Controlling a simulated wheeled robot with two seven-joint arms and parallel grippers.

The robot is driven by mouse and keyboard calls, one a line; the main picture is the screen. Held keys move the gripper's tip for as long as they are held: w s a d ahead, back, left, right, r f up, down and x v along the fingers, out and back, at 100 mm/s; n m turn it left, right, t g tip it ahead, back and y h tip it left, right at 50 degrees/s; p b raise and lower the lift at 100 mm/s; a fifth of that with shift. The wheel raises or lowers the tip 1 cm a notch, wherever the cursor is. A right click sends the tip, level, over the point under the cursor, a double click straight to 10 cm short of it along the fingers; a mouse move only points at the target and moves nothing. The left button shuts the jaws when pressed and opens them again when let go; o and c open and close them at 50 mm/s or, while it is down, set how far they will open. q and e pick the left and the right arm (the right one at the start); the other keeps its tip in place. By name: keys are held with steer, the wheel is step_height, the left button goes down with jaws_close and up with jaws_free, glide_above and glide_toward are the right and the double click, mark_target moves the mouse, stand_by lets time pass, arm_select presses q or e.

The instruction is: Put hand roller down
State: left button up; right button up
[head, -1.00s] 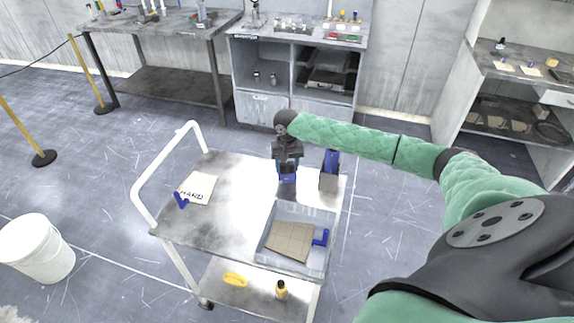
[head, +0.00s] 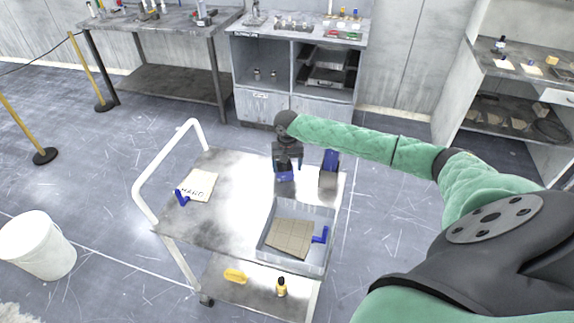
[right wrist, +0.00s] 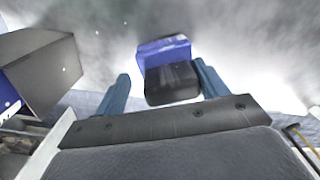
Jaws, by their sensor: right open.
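The hand roller (head: 284,175), blue with a black part, stands on the cart top near its back edge. My right gripper (head: 286,165) is open above it. My left gripper is not in view.
The metal cart (head: 225,220) also holds a grey block with a blue face (head: 329,168) just right of the roller. A grey tray (head: 262,240) holds a tan pad (head: 288,238). A "HARD" sheet (head: 198,186) lies left. The cart's middle is bare.

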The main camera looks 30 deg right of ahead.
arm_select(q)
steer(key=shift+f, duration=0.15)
arm_select(e)
steer(key=shift+d+r+b, duration=0.1)
steer(key=shift+r+b, duration=0.1)
steer(key=shift+b, duration=0.1)
step_height(320, 180, up, 6)
steer(key=shift+w+r+b, duration=0.1)
steer(key=shift+w+b, duration=0.05)
steer(key=shift+b, duration=0.9)
step_height(320, 180, up, 5)
steer(key=shift+r+b, duration=0.1)
steer(key=shift+b, duration=0.6)
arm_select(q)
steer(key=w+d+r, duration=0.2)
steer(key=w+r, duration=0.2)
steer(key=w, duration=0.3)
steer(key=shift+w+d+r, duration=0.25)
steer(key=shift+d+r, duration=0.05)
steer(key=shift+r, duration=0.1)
arm_select(e)
steer(key=shift+r, duration=0.7)
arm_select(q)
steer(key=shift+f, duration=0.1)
arm_select(e)
steer(key=shift+d, duration=0.1)
